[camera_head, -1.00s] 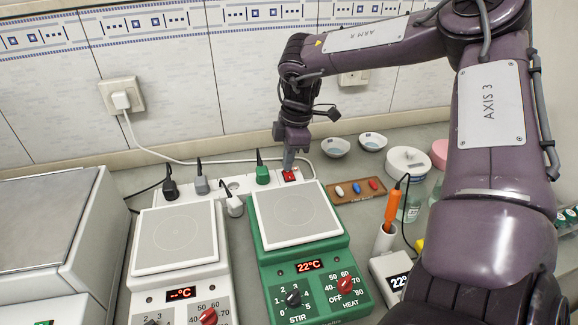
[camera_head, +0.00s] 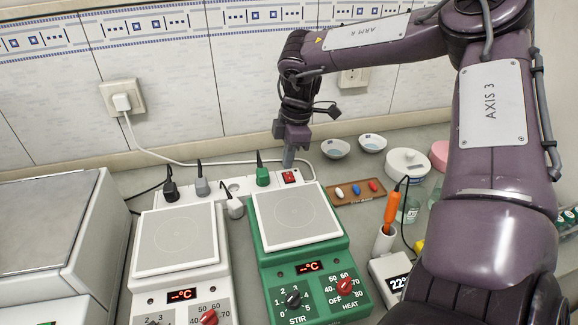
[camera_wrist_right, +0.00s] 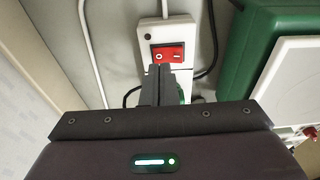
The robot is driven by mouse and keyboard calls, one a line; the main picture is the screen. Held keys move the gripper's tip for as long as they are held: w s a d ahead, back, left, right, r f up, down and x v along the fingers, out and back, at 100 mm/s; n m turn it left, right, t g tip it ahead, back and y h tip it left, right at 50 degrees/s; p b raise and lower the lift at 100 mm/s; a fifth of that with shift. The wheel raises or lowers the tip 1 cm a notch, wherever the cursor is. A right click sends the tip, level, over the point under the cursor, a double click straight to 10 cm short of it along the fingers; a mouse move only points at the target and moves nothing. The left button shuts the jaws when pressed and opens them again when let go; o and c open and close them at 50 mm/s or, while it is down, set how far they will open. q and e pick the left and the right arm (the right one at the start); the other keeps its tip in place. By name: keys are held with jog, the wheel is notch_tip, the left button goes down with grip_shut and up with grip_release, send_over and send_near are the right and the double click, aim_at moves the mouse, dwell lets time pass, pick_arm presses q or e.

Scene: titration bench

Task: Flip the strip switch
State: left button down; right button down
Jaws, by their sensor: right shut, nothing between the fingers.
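The white power strip (camera_head: 240,184) lies along the back of the bench with several plugs in it. Its red switch (camera_head: 290,177) is at the right end and is unlit in the head view; the switch also shows in the right wrist view (camera_wrist_right: 167,53), with its I and O marks. My right gripper (camera_head: 288,162) is shut and empty, just behind and above the switch. In the right wrist view its fingertips (camera_wrist_right: 165,72) are just below the switch; I cannot tell whether they touch it. My left gripper is not in view.
A green hotplate (camera_head: 298,215) reading "--°C" and a white hotplate (camera_head: 178,238) stand in front of the strip. A brown tray with small stir bars (camera_head: 356,191) is to the right. Two small bowls (camera_head: 336,148) stand behind it.

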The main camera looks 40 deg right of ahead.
aim_at(288, 173)
notch_tip(288, 173, up, 5)
jog(key=p, duration=0.3)
dwell(0.7)
